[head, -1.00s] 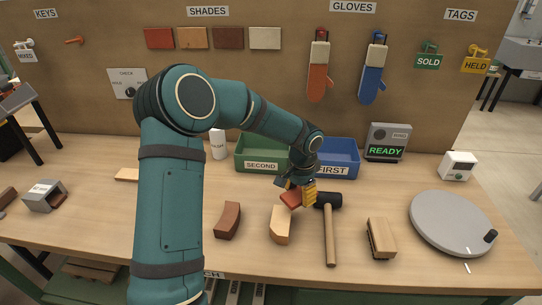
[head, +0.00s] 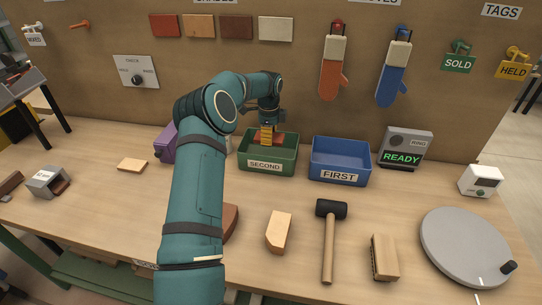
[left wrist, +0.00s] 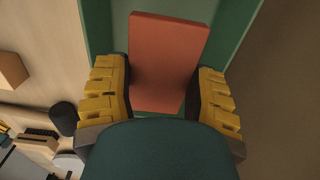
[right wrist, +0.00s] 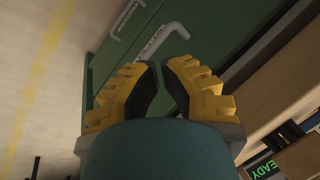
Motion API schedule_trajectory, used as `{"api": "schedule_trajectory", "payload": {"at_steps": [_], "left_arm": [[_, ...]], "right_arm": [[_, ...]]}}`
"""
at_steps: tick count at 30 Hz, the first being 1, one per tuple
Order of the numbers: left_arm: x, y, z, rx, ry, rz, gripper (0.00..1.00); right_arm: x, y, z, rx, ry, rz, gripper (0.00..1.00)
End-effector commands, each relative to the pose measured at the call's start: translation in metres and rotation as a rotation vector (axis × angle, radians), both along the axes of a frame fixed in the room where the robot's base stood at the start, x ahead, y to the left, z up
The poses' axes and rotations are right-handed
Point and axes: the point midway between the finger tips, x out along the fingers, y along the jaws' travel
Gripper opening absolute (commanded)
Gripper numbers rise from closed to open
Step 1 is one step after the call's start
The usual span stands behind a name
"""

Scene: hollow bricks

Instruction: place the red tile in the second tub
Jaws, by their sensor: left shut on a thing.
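The red tile (left wrist: 168,60) is held between the two yellow fingers of my left gripper (left wrist: 165,95). In the head view, the left gripper (head: 267,136) points down over the green tub (head: 267,166) labelled SECOND. The tile (head: 279,140) shows within that tub's opening; I cannot tell whether it touches the floor. Green tub walls (left wrist: 97,28) flank the tile in the left wrist view. My right gripper (right wrist: 160,68) is outside the head view; its own camera shows its fingertips close together with nothing between them, facing green drawer fronts with handles.
The blue tub (head: 340,163) labelled FIRST stands right of the green one. A purple object (head: 165,145) stands left of it, partly behind my arm. A hammer (head: 329,240), a tan block (head: 279,232), a brush (head: 384,257) and a grey turntable (head: 466,247) lie in front.

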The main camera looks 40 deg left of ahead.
Motion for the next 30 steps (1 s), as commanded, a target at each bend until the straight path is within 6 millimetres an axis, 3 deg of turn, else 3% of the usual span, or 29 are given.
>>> {"api": "schedule_trajectory", "payload": {"at_steps": [4, 11, 18, 30], "left_arm": [[0.0, -0.001, -0.027, -0.002, 0.002, 0.001, 0.16], [0.0, -0.001, -0.048, 0.0, 0.001, 0.002, 0.16], [0.0, -0.001, -0.084, -0.001, 0.0, 0.001, 0.16], [0.0, -0.001, -0.089, 0.0, -0.001, 0.002, 0.16]], "right_arm": [[-0.001, 0.0, -0.005, 0.0, 0.003, 0.002, 0.0], [-0.002, 0.0, -0.008, 0.002, 0.006, 0.004, 0.0], [-0.004, 0.001, -0.013, 0.002, 0.009, 0.008, 0.0], [-0.004, 0.001, -0.014, 0.002, 0.01, 0.008, 0.0]]}}
